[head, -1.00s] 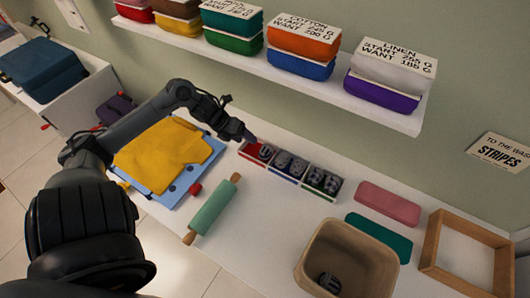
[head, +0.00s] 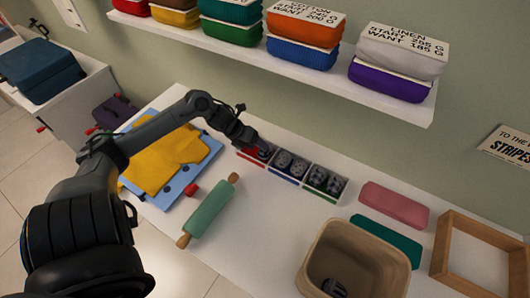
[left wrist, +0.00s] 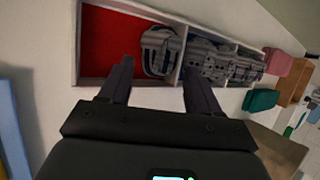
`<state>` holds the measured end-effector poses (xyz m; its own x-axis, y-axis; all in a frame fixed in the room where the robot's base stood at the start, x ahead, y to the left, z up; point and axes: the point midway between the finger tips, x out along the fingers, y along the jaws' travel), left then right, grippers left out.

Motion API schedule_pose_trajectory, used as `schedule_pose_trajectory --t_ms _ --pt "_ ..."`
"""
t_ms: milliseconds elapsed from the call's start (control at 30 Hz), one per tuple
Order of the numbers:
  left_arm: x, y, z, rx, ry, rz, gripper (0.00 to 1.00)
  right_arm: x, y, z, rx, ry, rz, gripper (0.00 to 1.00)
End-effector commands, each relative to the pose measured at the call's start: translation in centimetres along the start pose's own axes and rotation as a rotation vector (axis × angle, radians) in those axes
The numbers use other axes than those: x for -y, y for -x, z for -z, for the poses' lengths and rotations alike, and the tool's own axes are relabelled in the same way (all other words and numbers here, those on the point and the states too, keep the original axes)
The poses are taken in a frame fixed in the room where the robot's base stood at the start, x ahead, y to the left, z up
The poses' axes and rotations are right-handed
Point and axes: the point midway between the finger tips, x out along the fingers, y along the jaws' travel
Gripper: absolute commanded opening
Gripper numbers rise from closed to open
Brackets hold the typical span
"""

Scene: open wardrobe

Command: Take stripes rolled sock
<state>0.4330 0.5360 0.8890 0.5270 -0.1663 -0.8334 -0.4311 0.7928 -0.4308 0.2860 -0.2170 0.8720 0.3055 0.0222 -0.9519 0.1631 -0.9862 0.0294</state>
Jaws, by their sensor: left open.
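Grey striped rolled socks lie in a divided box (head: 270,172) with red, blue and green sections. In the left wrist view, one striped rolled sock (left wrist: 160,52) sits at the right of the red section (left wrist: 108,45), whose left part is bare. More rolled socks (left wrist: 205,60) fill the neighbouring sections. My left gripper (head: 254,142) is over the red end of the box. In the left wrist view its open fingers (left wrist: 160,82) stand either side of the near end of that sock, with nothing gripped; contact cannot be told. My right gripper is not in view.
A tan bin (head: 314,265) at the front holds a dark striped roll (head: 334,287). A green rolling pin (head: 208,212) and yellow cloth (head: 165,160) lie left of the box. Pink (head: 395,204) and teal (head: 386,241) blocks lie right. A shelf (head: 300,72) overhangs behind.

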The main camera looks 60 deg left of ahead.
Motion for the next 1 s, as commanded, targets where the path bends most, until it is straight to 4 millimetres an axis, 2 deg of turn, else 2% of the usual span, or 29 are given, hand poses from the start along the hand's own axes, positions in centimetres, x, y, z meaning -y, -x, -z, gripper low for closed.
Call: schedule_pose_trajectory --t_ms 300,667,933,1000 --pt "-0.1 -3.6 -0.2 0.0 0.002 0.002 0.63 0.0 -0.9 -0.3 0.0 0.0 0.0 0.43" --pt "-0.1 -4.2 -0.2 -0.002 0.0 0.001 0.63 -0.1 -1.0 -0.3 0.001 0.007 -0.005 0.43" --pt "-0.1 -4.2 -0.2 -0.002 0.0 0.0 0.22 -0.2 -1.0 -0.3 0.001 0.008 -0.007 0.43" --pt "-0.1 -4.2 -0.2 -0.002 0.0 0.001 0.21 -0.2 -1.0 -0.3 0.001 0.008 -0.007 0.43"
